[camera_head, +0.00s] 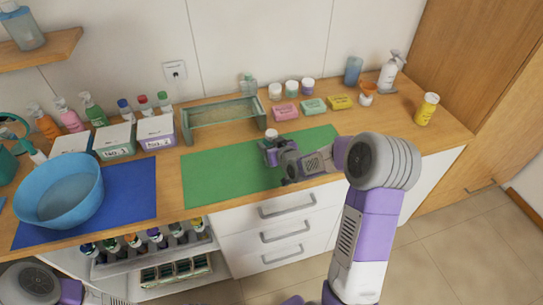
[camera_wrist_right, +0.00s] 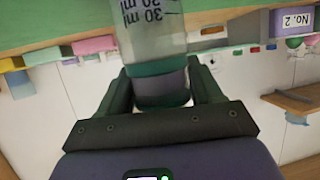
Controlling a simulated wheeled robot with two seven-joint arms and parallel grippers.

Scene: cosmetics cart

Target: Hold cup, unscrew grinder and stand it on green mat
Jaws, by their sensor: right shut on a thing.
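A clear cup with dark volume marks (camera_wrist_right: 155,30) shows in the right wrist view, standing toward the green mat. A grinder with a dark green band and a grey-purple band (camera_wrist_right: 160,88) adjoins the cup. My right gripper (camera_wrist_right: 163,75) is shut on the grinder, one finger on each side. In the head view my right gripper (camera_head: 271,145) is over the back part of the green mat (camera_head: 215,178), with a small pale, reddish-rimmed top (camera_head: 271,133) showing above it. The cup is hidden there. My left gripper is out of view.
A blue basin (camera_head: 60,192) stands on a blue mat (camera_head: 135,195) at left. A yellow bottle (camera_head: 427,109) stands at right. The mat's left part is clear.

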